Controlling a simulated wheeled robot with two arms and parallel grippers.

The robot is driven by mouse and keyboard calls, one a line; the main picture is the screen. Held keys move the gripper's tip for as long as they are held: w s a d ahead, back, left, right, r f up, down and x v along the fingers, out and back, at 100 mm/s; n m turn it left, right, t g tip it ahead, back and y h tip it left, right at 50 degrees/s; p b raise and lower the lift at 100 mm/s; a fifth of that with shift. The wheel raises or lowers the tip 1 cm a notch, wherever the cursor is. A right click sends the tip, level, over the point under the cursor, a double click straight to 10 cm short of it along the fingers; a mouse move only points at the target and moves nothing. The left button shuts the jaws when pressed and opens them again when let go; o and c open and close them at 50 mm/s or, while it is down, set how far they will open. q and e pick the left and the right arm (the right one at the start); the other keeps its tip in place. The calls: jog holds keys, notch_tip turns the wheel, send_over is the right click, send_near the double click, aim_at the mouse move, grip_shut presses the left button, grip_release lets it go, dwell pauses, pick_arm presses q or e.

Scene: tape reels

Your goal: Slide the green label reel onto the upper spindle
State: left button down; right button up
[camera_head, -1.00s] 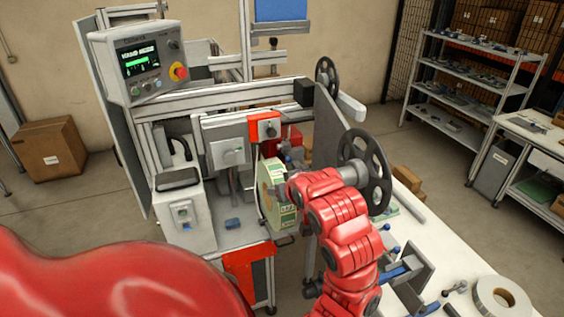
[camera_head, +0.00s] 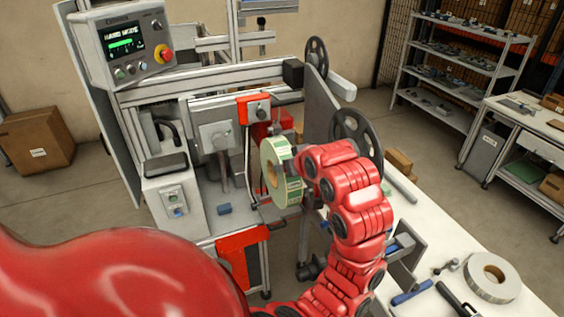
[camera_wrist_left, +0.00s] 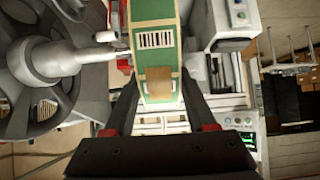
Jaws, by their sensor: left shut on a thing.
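In the left wrist view the reel (camera_wrist_left: 157,45) lies between the two dark fingers (camera_wrist_left: 160,84). The upper spindle's black spoked wheel (camera_head: 317,58) is at the machine's far right, above and behind the reel. A larger lower spoked wheel (camera_head: 364,128) stands right of the reel, partly behind my arm. The reel is apart from both wheels. My right gripper is out of view.
The machine's red-framed switch box (camera_head: 255,108) is just behind the reel, and a grey plate (camera_head: 322,105) stands between it and the wheels. A control panel (camera_head: 122,45) is at upper left. A white bench (camera_head: 425,235) holds a loose pale reel (camera_head: 492,277).

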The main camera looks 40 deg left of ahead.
pick_arm(q)
jog(key=w+d+b, duration=0.3)
jog(key=w+b, duration=0.1)
jog(key=w, duration=0.3)
jog(key=shift+w, duration=0.3)
dwell(0.4)
jog(key=shift+w+d+r+b, duration=0.1)
jog(key=shift+w+d+b, duration=0.25)
jog(key=shift+w+b, duration=0.35)
jog(key=shift+w+d+f+b, duration=0.1)
jog(key=shift+w+d+b, duration=0.2)
jog(key=shift+w+b, duration=0.4)
jog(key=shift+w+d+r+b, duration=0.1)
jog(key=shift+w+d+b, duration=0.3)
jog(key=shift+w, duration=0.55)
jog(key=shift+w+d+b, duration=0.35)
jog(key=shift+w+b, duration=0.35)
jog(key=shift+w, duration=0.15)
jog(key=shift+w+d+b, duration=0.35)
jog(key=shift+w+b, duration=0.3)
jog(key=shift+w, duration=0.2)
